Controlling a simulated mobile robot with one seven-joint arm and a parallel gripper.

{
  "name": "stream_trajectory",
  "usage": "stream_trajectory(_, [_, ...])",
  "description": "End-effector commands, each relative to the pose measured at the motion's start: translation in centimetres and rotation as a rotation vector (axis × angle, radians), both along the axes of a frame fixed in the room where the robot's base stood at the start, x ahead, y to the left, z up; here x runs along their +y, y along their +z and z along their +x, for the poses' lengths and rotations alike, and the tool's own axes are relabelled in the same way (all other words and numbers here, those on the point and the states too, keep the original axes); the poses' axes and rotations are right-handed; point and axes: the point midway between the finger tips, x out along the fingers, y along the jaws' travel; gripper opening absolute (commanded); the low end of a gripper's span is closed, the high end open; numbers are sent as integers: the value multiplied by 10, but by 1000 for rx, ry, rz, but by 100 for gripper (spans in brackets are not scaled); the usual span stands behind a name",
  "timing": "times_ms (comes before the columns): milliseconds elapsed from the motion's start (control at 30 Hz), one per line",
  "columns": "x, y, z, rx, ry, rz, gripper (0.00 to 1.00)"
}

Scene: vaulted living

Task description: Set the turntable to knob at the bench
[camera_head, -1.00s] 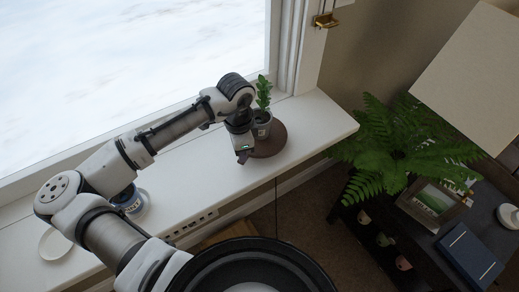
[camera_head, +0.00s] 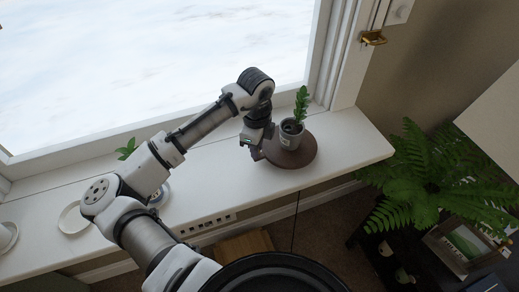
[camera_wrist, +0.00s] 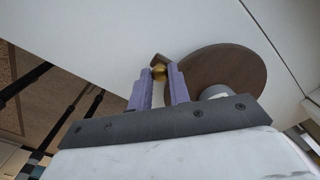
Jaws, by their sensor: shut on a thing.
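The turntable (camera_head: 304,163) is a round dark brown disc on the white bench (camera_head: 345,160) under the window. A grey pot (camera_head: 290,136) with a green plant stands on it. In the head view my gripper (camera_head: 256,150) is at the left edge of the turntable, and the knob is hidden there.
A white dish (camera_head: 72,219) and another small plant (camera_head: 127,148) are on the bench to the left, partly behind my arm. A row of sockets (camera_head: 208,224) runs along the front edge. A fern (camera_head: 420,180) and dark shelf stand at the right.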

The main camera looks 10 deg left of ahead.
Motion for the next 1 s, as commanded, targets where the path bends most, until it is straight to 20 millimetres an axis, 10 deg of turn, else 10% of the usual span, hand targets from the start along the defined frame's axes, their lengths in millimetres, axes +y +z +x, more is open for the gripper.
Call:
stream_trajectory(800, [4,0,6,1,-65,-1,0])
stream_trajectory(833, [4,0,6,1,-64,-1,20])
stream_trajectory(1000, [4,0,6,1,-64,0,40])
